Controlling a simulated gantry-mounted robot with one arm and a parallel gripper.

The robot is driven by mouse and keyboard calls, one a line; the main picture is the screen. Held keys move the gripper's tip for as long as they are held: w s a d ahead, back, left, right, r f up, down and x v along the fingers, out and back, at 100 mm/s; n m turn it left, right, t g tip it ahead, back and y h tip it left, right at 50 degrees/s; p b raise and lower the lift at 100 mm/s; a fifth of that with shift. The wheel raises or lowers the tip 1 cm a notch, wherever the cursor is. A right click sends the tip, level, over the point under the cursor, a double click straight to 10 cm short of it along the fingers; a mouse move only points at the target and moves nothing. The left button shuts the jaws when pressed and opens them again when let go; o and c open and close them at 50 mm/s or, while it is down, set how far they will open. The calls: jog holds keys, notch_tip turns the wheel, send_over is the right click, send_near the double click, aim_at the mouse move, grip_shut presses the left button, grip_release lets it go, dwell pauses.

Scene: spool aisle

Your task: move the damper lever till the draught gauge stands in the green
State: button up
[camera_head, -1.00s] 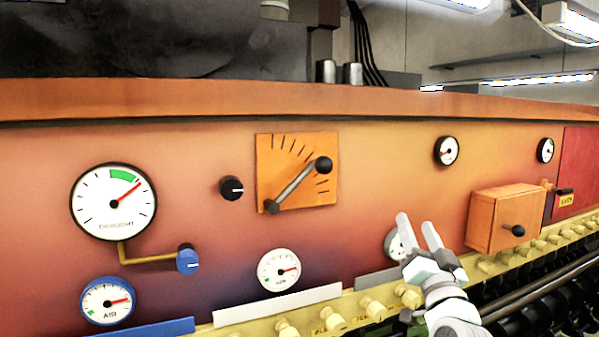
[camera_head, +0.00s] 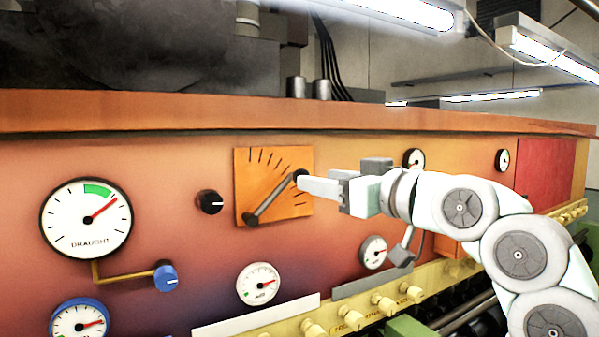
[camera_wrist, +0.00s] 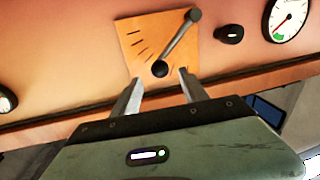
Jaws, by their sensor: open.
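The damper lever (camera_head: 272,201) is a grey bar with a black ball knob, on an orange plate (camera_head: 246,175) with scale marks. It slants up to the right from its pivot. In the wrist view the knob (camera_wrist: 160,69) lies between my open fingertips (camera_wrist: 160,78), touching neither visibly. In the head view my gripper (camera_head: 301,182) comes from the right and its tips partly cover the knob. The round white draught gauge (camera_head: 75,222) is at the left. Its red needle points up-right, just clockwise of the green band's right end.
A black knob (camera_head: 210,202) sits between gauge and lever plate. A blue knob (camera_head: 166,277) on a brass pipe is below the gauge. Smaller dials (camera_head: 258,284) and a pale ledge (camera_head: 262,318) lie below the plate. The panel face left of the lever is mostly clear.

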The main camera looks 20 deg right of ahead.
jog(key=p+x, duration=0.1)
jog(key=x, duration=0.4)
jog(key=shift+w+a+r, duration=0.1)
jog(key=shift+w+a, duration=0.1)
jog(key=shift+w, duration=0.1)
jog(key=shift+w+a+p, duration=0.1)
jog(key=shift+w+p, duration=0.2)
jog(key=shift+w, duration=0.15)
grip_shut()
dwell(0.8)
